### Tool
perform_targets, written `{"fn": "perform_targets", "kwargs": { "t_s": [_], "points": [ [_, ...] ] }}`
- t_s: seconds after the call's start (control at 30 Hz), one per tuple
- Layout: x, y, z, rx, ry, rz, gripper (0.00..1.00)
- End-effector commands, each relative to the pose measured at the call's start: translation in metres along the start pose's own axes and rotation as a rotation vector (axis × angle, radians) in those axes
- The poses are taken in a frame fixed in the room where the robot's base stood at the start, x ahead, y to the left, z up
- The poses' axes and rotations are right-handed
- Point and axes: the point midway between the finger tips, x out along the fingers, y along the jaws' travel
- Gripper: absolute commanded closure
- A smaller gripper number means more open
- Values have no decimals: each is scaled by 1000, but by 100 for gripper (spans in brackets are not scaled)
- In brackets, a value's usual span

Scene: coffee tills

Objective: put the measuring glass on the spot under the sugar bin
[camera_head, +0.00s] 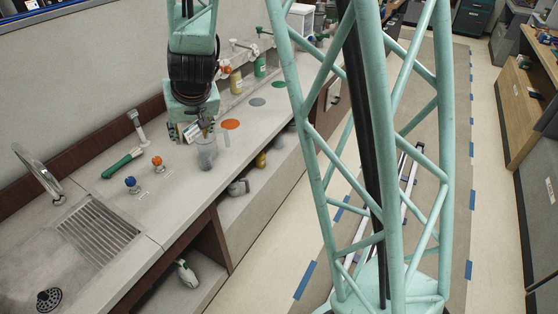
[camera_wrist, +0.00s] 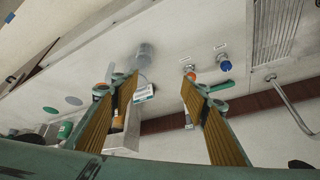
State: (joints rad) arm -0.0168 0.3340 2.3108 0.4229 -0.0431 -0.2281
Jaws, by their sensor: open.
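The measuring glass (camera_head: 206,155) looks like a clear grey cylinder standing upright near the counter's front edge. It also shows in the wrist view (camera_wrist: 144,55), off to one side of the finger gap. My gripper (camera_head: 205,129) is open and empty just above the glass in the head view; its spread fingers frame the wrist view (camera_wrist: 158,78). Flat round spots lie along the counter: an orange spot (camera_head: 231,124), a grey spot (camera_head: 257,102) and a green spot (camera_head: 279,84). I cannot tell which container is the sugar bin; a white label (camera_wrist: 143,92) shows between the fingers.
An orange-topped jar (camera_head: 236,82) and a green jar (camera_head: 260,66) stand behind the spots. Counter between knobs and glass is clear.

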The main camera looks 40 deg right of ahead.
Motion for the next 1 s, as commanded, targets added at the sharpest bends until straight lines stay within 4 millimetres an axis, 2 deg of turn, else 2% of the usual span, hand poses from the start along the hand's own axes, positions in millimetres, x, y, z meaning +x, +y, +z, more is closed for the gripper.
{"fn": "perform_targets", "kwargs": {
  "t_s": [0.03,0.37,1.0],
  "points": [
    [-12,-2,0,-3,1,-7,58],
    [-78,-12,14,-28,-23,-47,58],
    [-201,-14,64,-86,-72,-87,58]
  ]
}}
